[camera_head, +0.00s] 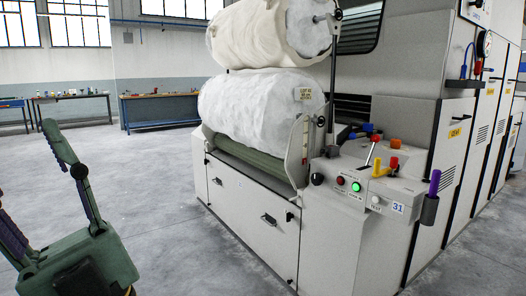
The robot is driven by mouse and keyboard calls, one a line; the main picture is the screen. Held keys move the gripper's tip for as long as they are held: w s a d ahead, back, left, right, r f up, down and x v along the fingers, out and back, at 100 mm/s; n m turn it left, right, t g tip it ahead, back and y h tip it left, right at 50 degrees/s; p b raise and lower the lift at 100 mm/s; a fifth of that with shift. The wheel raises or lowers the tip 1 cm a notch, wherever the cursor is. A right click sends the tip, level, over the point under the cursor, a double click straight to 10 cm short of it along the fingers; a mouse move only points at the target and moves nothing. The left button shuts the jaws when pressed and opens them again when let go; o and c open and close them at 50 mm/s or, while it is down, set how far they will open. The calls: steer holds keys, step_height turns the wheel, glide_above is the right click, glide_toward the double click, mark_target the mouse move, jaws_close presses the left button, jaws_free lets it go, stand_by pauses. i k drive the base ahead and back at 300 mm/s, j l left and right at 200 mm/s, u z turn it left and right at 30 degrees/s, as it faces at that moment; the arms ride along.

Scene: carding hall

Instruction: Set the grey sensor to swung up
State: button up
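My gripper (24,165) is at the lower left, over the floor, with a green body and green and purple fingers spread wide. It is empty and well apart from the machine; one fingertip is cut off by the picture edge. No part stands out clearly as the grey sensor. Candidates on the machine are a dark grey upright rod (333,85) beside the rolls and a pale grey curved plate (298,155) at the end of the lower roll. I cannot tell which is the sensor, or its position.
Two white fibre rolls (253,102) sit on the machine. Benches (160,110) stand far back. The floor (165,215) between gripper and machine is clear.

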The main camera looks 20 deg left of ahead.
mark_target(332, 151)
steer(key=u, duration=0.35)
steer(key=i+j, duration=0.3)
steer(key=i+j+z, duration=0.1)
steer(key=i+j, duration=0.2)
steer(key=j, duration=0.15)
steer(key=i+j, duration=0.25)
steer(key=j, duration=0.15)
steer(key=i+j, duration=0.3)
steer(key=i+j+z, duration=0.1)
steer(key=i+j, duration=0.15)
steer(key=j, duration=0.25)
steer(key=i+j, duration=0.3)
steer(key=i+l, duration=0.1)
steer(key=i, duration=0.4)
